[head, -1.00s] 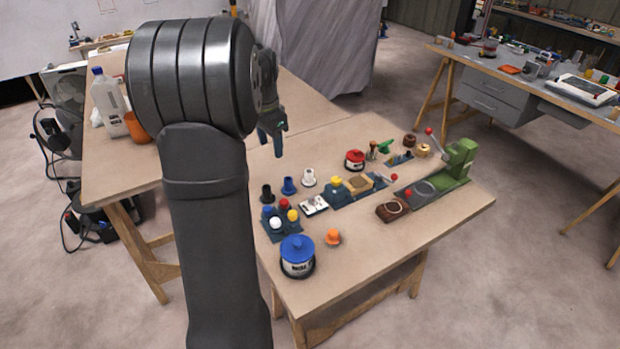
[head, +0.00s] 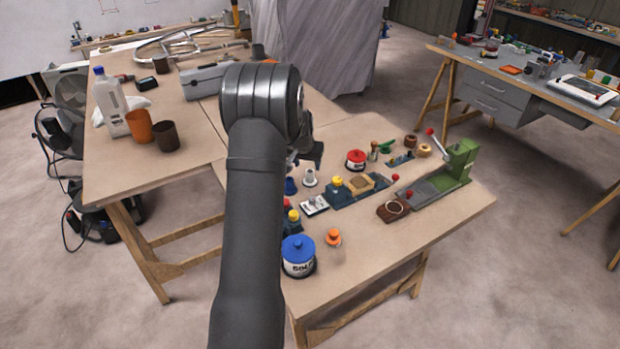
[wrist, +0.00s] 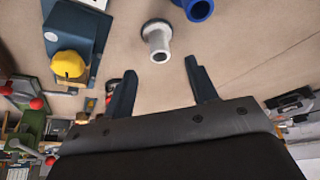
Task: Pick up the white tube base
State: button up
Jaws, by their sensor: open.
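The white tube base (head: 309,178) stands upright on the near table, just right of the blue tube base (head: 290,186). In the wrist view the white tube base (wrist: 158,42) lies beyond the fingertips, roughly centred between them, with its round opening facing the camera. The blue one (wrist: 199,9) is at the top right of it. My gripper (wrist: 160,74) is open, its two dark fingers spread with nothing between them. In the head view my gripper (head: 312,152) hangs above and behind the white tube base, partly hidden by my arm.
A block with a yellow knob (head: 337,182) stands right of the white tube base, and a white switch plate (head: 314,206) lies in front. A blue-lidded pot (head: 298,257) is at the front edge. A green lever press (head: 455,168) is at the right.

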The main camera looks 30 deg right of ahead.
aim_at(310, 173)
jog(key=shift+x, duration=4.15)
jog(key=shift+d+r, duration=0.1)
jog(key=c, duration=1.1)
jog(key=shift+r, duration=0.1)
